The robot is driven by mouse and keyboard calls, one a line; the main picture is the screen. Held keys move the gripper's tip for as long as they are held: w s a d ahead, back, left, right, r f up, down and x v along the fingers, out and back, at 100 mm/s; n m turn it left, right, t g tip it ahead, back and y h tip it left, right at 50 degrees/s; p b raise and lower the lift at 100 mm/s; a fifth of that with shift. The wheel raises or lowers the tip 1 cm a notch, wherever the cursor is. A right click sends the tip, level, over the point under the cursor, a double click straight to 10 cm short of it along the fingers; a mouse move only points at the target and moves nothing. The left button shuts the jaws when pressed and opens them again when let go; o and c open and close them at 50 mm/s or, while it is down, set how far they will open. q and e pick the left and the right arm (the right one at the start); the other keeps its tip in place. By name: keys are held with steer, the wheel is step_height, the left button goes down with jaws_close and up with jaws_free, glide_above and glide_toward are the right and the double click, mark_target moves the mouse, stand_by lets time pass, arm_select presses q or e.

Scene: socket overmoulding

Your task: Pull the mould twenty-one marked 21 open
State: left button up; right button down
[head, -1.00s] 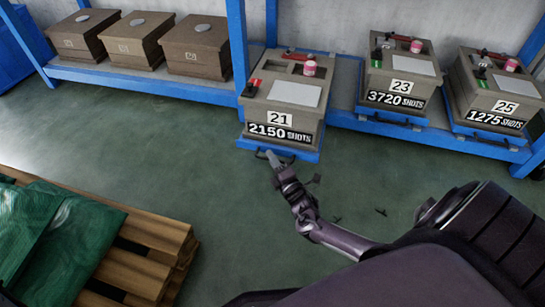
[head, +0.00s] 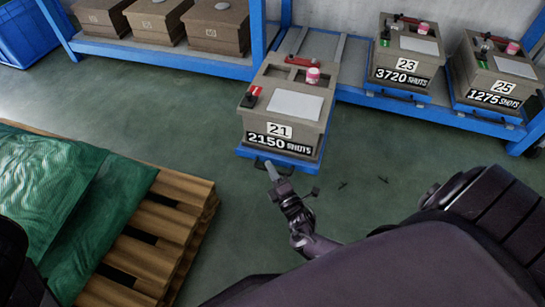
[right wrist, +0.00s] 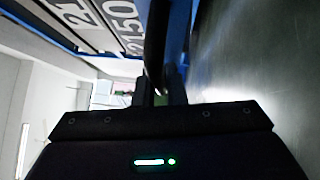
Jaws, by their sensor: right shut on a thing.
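Mould twenty-one (head: 293,105) is a grey-brown block marked 21 and 2150 SHOTS. It sits on a blue sliding tray (head: 285,157) that sticks out from the shelf toward me. My right gripper (head: 270,170) is at the dark handle on the front of this tray. In the right wrist view the right gripper (right wrist: 160,95) is shut on the dark handle (right wrist: 157,45), with the 21 and 2150 labels beside it at the upper left. My left gripper is not in view.
Moulds 23 (head: 405,50) and 25 (head: 497,70) stand on the blue shelf to the right. Several brown boxes (head: 212,27) stand to the left. A wooden pallet (head: 165,225) with green sacks (head: 60,190) is at the lower left.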

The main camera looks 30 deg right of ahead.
steer(key=shift+s, duration=0.1)
steer(key=c, duration=1.5)
jaws_free()
